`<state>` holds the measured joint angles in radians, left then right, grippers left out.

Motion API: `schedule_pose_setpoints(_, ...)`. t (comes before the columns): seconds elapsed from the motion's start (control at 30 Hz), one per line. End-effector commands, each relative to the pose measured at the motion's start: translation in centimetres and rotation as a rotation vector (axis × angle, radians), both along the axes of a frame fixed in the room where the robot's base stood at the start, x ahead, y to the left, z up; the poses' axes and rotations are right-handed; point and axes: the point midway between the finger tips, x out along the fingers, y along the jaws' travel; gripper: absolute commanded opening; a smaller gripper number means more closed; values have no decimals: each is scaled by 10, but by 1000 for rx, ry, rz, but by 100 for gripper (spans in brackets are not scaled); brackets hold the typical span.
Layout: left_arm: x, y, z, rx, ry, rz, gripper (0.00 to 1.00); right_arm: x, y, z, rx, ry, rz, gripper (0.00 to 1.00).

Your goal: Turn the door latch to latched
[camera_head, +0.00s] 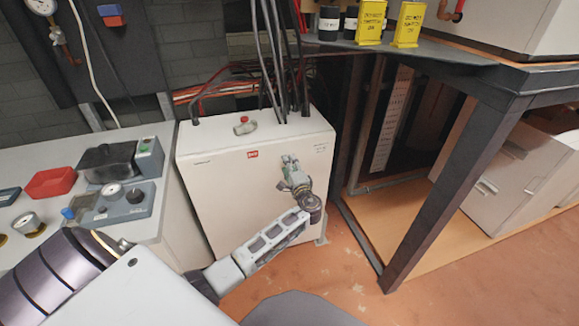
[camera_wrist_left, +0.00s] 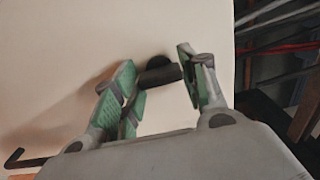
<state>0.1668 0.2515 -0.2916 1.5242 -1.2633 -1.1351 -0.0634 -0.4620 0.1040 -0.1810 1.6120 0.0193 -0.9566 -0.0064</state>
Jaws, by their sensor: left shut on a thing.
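The white heat pump cabinet (camera_head: 225,195) stands on the floor in the middle of the head view, with a small red label on its front. My left gripper (camera_head: 289,160) is at the upper right of that front. In the left wrist view, the black door latch (camera_wrist_left: 158,73) shows against the pale panel, between the green-padded fingers of my left gripper (camera_wrist_left: 157,65). The gripper is shut on the latch. In the head view the gripper hides the latch, and its exact angle is hard to read. My right gripper is not in view.
Black hoses (camera_head: 275,60) rise from the cabinet top, beside a red-capped valve (camera_head: 245,125). A bench at left holds a red tray (camera_head: 50,183) and gauges. A dark table leg (camera_head: 445,190) stands to the right. Yellow boxes (camera_head: 408,25) sit on the table above.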

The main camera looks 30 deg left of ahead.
Motion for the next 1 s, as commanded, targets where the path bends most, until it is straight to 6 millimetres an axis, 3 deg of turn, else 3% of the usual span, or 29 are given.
schedule_pose_setpoints(0.03,0,-1,0,2,1,-3,44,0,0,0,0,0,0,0)
schedule_pose_setpoints(0.2,0,-1,0,1,1,-2,64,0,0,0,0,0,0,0)
schedule_pose_setpoints(0.67,-2,-3,0,0,0,-2,64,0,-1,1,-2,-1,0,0)
schedule_pose_setpoints(1.0,-24,-29,-1,-2,1,-2,64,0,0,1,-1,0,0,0)
